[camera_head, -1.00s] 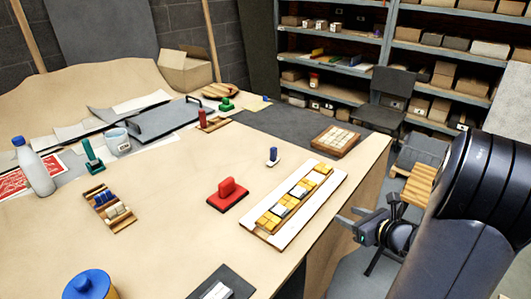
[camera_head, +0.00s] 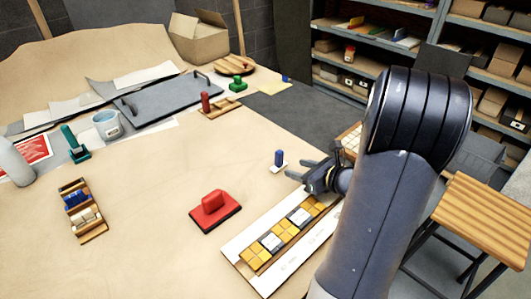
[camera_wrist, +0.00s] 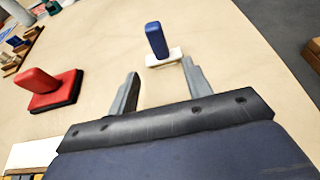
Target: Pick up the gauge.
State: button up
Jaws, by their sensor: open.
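The small blue-handled piece with a white base, which I take to be the gauge (camera_head: 279,160), stands upright on the tan table. It also shows in the wrist view (camera_wrist: 157,42), just beyond my fingertips and between their lines. My gripper (camera_head: 301,171) is open and empty, to the right of the blue piece and apart from it. In the wrist view my two fingers (camera_wrist: 161,82) are spread, with bare table between them.
A red block on a dark base (camera_head: 215,211) stands left of my gripper. A white panel with yellow and grey tiles (camera_head: 236,249) lies below it. A wooden rack (camera_head: 89,211) is at the left. Bare table lies around the blue piece.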

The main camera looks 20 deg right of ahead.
aim_at(275, 159)
jog(key=x, duration=0.5)
jog(key=shift+w+a, duration=0.1)
jog(key=shift+p+x, duration=0.55)
jog(key=shift+x, duration=2.25)
jog(key=shift+w+r, duration=0.1)
jog(key=shift+r, duration=0.1)
grip_shut()
jog(key=shift+r, duration=0.1)
